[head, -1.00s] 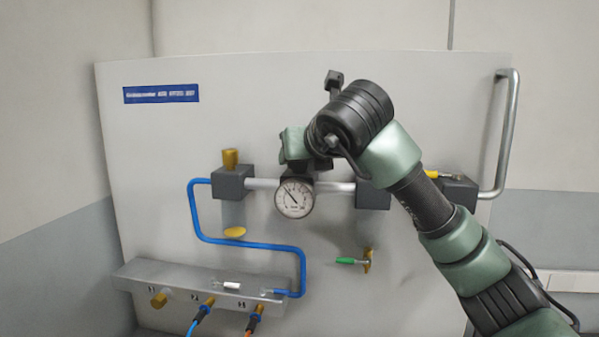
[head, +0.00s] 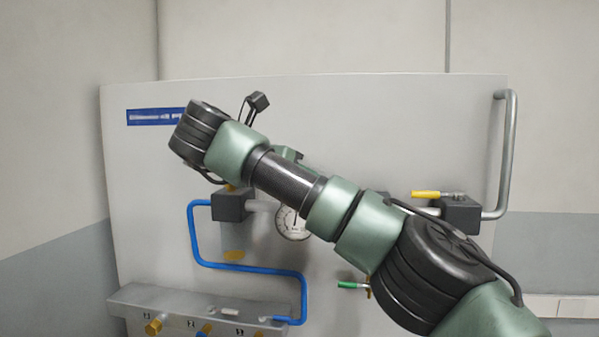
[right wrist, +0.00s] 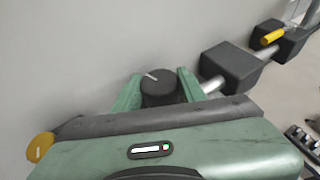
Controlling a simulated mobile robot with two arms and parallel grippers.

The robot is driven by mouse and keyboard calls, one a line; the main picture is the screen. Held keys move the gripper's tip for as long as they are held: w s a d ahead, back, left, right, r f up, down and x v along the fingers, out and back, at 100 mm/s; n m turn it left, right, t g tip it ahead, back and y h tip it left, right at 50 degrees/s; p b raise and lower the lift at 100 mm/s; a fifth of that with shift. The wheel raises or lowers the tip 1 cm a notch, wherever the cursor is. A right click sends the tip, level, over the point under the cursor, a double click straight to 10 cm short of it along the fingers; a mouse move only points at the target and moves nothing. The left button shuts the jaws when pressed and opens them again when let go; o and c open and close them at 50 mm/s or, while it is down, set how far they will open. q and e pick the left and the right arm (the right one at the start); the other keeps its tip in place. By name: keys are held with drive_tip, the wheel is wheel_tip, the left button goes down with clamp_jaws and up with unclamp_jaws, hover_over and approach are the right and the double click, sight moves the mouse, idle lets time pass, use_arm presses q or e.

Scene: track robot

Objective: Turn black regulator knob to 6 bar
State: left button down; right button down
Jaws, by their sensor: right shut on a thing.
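The black regulator knob (right wrist: 158,88), with a pale pointer line on its top, sits between the two green fingers of my right gripper (right wrist: 159,88) in the right wrist view. The gripper is shut on it. In the head view only a small part of my right gripper (head: 289,154) shows above my arm, and the knob is hidden. The round white pressure gauge (head: 291,226) is partly covered by my arm. Its needle looks near upright, but its scale is too small to read. My left gripper is out of view.
My right arm crosses the grey panel (head: 400,110). A blue pipe (head: 250,269) runs down to the manifold (head: 175,300). A yellow-handled valve (head: 428,194), a green lever (head: 352,285) and a metal handle (head: 511,150) stand out from the panel. The panel's upper right is clear.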

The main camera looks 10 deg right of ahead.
drive_tip(key=shift+r+m+g+h+p, duration=0.35)
drive_tip(key=shift+m+g+h+p, duration=0.25)
drive_tip(key=shift+m+g+p, duration=0.25)
drive_tip(key=shift+f+m+g+h+p, duration=0.35)
drive_tip(key=shift+m+g+h+p, duration=0.25)
drive_tip(key=shift+m+g+p, duration=0.65)
drive_tip(key=shift+f, duration=0.1)
drive_tip(key=c, duration=0.8)
unclamp_jaws()
drive_tip(key=shift+n+t, duration=0.3)
